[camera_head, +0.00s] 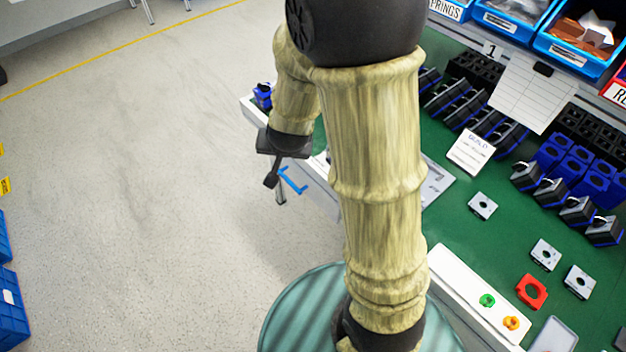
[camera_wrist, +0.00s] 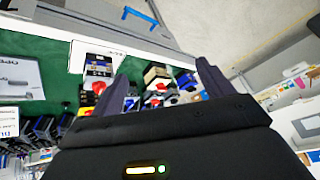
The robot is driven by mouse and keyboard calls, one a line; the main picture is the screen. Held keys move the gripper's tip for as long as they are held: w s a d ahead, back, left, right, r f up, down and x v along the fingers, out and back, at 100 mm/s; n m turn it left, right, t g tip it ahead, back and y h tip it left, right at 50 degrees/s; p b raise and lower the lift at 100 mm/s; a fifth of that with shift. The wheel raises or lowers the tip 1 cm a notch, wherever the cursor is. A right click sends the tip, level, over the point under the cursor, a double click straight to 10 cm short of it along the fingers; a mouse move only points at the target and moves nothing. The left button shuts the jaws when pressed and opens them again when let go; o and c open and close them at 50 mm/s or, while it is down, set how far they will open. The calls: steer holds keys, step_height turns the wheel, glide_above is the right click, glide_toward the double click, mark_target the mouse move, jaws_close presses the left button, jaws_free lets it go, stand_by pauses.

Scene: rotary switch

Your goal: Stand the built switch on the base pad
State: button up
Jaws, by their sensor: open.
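My gripper (camera_head: 271,178) hangs off the left edge of the bench in the head view, below the bent arm. In the wrist view my gripper (camera_wrist: 163,72) has its two dark fingers spread apart, with nothing held between them. Beyond the fingers is a cluster of switch-like parts (camera_wrist: 157,82) in cream, black, blue and red. A white pad (camera_wrist: 80,54) on the green bench lies left of them, with a dark and grey piece (camera_wrist: 98,66) at it. I cannot tell which piece is the built switch or which surface is the base pad.
The green bench (camera_head: 455,215) holds blue blocks (camera_head: 575,165), grey plates (camera_head: 483,206), a red square ring (camera_head: 531,292) and a white strip (camera_head: 460,285). Blue bins (camera_head: 515,18) stand at the back. The floor (camera_head: 130,180) at left is mostly open.

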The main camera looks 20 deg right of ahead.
steer(key=s+d+r+n+g, duration=0.1)
steer(key=s+n+g, duration=0.1)
steer(key=s, duration=0.4)
steer(key=s+d+r+n+g, duration=0.1)
steer(key=s+r+n, duration=0.1)
steer(key=s, duration=0.5)
steer(key=shift+d+n+g, duration=0.4)
steer(key=w+p+v, duration=0.1)
steer(key=p+v, duration=0.5)
steer(key=shift+r, duration=0.3)
steer(key=shift+w+d, duration=0.1)
